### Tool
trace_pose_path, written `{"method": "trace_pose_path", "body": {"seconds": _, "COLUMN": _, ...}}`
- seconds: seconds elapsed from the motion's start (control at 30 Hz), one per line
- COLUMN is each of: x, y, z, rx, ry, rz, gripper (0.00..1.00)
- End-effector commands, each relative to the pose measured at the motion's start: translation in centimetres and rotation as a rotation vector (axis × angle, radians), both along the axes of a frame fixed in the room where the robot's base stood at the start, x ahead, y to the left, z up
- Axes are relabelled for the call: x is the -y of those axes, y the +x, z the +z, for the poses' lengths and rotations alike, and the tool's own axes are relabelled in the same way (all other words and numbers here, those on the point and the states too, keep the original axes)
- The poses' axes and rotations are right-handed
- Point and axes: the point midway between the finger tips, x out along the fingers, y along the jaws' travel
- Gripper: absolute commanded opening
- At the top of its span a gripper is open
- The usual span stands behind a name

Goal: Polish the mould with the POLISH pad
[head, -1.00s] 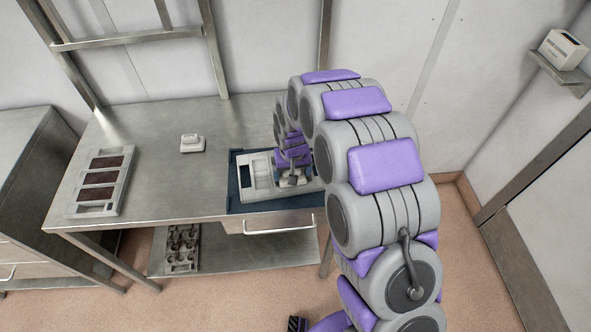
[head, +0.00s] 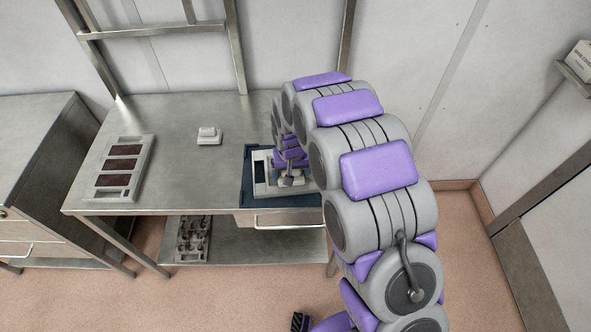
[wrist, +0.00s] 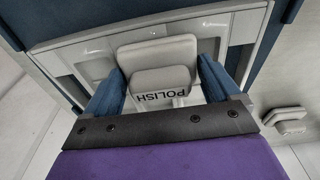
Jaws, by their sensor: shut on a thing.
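The POLISH pad (wrist: 160,80) is a light grey block with its name in dark letters, seen upside down in the wrist view. My gripper (wrist: 160,92) is shut on the pad, one blue finger on each side. The pad is over the pale mould (wrist: 90,45), which has recessed compartments. In the head view the mould (head: 262,172) lies on a dark blue mat (head: 247,195) on the steel table. My gripper (head: 287,178) is over the mould there, and my arm hides its right part. Whether the pad touches the mould's surface I cannot tell.
A second white pad-like block (head: 208,136) stands on the table (head: 180,180) left of the mat. A tray with dark brown filled compartments (head: 120,165) lies at the table's left. A lower shelf (head: 225,245) holds another mould. The table between tray and mat is mostly clear.

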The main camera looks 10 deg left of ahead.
Motion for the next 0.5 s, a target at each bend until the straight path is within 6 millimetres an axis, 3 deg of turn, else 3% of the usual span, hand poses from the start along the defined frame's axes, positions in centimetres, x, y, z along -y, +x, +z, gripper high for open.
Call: {"method": "trace_pose_path", "body": {"seconds": 0.5, "x": -2.0, "y": -0.7, "z": 0.0, "rx": -0.001, "ry": -0.001, "rz": 0.002, "gripper": 0.65}}
